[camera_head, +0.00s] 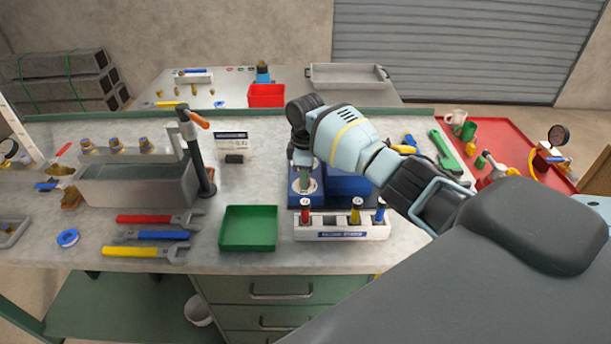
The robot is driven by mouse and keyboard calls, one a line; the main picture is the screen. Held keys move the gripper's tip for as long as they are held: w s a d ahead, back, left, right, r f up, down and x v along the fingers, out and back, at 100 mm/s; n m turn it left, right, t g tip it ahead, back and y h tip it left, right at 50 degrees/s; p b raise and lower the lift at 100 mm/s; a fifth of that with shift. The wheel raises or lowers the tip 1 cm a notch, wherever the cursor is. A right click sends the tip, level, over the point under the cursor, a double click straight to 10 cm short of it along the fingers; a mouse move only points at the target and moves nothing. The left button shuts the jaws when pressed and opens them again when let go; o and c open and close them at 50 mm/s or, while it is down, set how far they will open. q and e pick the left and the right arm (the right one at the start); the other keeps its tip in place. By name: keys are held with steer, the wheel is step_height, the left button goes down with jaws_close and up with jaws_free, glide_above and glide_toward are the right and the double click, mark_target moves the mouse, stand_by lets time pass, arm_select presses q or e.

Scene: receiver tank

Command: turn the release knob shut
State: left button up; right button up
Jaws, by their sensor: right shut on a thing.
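My right gripper (303,168) points down over the left part of a blue fixture (293,197) near the middle of the bench. It is shut on a small grey-green part at its fingertips, low over or in a pale round seat; I cannot tell whether this is the release knob. The wrist hides the top of the fixture. A pressure gauge (558,135) stands on orange and metal fittings at the right; no knob can be made out there. My left gripper is not in view.
A white rack (341,235) with red, yellow and blue pieces stands in front of the fixture. An empty green tray (248,228) lies left of it. Wrenches (150,235), a metal tank (130,187) and a black post (197,155) are further left.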

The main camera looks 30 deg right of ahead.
steer(key=shift+m, duration=0.6)
steer(key=o, duration=1)
steer(key=shift+r, duration=0.1)
step_height(320, 180, up, 8)
steer(key=shift+w+d+f, duration=0.1)
steer(key=shift+d+f, duration=0.05)
steer(key=shift+f, duration=0.05)
